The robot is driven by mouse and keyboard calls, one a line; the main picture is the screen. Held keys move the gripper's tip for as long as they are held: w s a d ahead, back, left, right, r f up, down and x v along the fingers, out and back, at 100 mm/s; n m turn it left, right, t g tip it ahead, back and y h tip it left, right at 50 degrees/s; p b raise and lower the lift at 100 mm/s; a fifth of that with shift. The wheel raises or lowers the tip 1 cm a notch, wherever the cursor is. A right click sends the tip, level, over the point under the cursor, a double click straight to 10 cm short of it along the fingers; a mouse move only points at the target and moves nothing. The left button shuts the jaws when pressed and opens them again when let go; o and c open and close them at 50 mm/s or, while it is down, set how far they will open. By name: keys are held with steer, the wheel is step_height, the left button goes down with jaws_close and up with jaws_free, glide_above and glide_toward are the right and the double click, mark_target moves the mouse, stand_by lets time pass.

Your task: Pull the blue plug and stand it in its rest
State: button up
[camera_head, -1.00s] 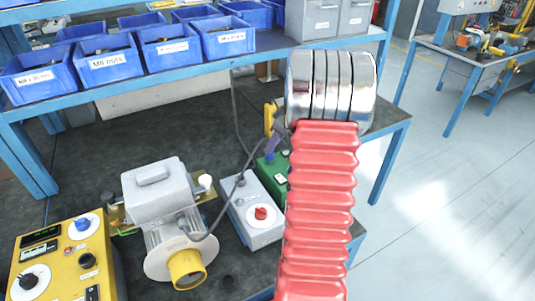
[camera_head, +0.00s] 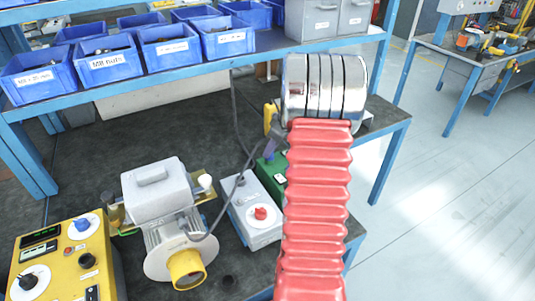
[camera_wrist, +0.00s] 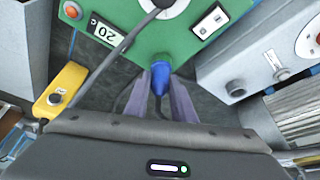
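The blue plug (camera_wrist: 160,78) stands at the near edge of the green box (camera_wrist: 125,50) in the wrist view. My gripper (camera_wrist: 160,88) has its two purple-grey fingers on either side of the plug, with what looks like a narrow gap to each. I cannot clearly see any contact. In the head view my gripper (camera_head: 273,143) is by the green box (camera_head: 268,170), partly behind my red arm. A yellow block (camera_wrist: 62,90) with a dark round spot and a small label lies left of the fingers. I cannot tell whether it is the plug's rest.
A dark cable (camera_wrist: 105,65) crosses the wrist view left of the fingers. A grey box with a red knob (camera_head: 260,213) stands close beside the green box. The blower (camera_head: 158,200) and yellow control box (camera_head: 65,250) are further left. Shelf bins (camera_head: 110,60) are behind.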

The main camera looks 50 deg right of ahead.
jaws_close()
steer(key=shift+s+d+r, duration=0.1)
steer(key=shift+s+r, duration=0.05)
steer(key=shift+r, duration=0.5)
stand_by(1.0)
steer(key=shift+r, duration=0.1)
steer(key=shift+r, duration=1.6)
